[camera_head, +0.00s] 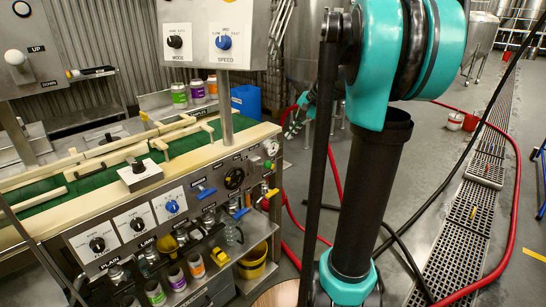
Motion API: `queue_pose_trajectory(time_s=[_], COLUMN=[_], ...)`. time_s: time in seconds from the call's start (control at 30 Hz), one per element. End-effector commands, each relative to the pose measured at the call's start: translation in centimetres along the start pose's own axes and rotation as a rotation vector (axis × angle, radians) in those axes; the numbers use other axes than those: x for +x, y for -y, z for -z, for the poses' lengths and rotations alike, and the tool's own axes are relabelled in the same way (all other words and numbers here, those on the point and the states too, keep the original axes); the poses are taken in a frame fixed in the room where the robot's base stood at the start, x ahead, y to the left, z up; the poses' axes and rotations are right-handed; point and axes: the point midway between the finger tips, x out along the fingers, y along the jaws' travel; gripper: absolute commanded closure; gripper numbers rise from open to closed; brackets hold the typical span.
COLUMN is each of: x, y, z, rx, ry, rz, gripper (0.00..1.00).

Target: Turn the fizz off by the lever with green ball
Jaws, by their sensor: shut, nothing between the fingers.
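A small green ball (267,164) shows at the right end of the machine's front panel (215,176), just below a round white-faced part. The lever it belongs to is too small to make out clearly. My gripper (291,130) is small in the picture, above and to the right of the green ball, partly hidden behind my own dark arm link. It is shut and empty, and looks apart from the panel. The word on the panel next to the green ball is not legible.
Blue-handled levers (206,192) and a yellow-tipped lever (272,193) sit close by on the panel. A metal post (225,108) carries the control box above. Red hoses (335,185) lie behind. A yellow bucket (253,262) stands under the panel.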

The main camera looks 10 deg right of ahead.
Motion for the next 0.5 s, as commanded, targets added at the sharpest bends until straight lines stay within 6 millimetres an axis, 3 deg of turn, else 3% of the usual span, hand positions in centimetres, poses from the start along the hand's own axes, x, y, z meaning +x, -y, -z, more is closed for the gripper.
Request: queue_pose_trajectory(time_s=[0.33, 0.5], x=[0.0, 1.3], y=[0.0, 0.0], z=[0.0, 0.0], rx=[0.002, 0.001], ry=[0.001, 0.001], rz=[0.001, 0.0], gripper=[1.0, 1.0])
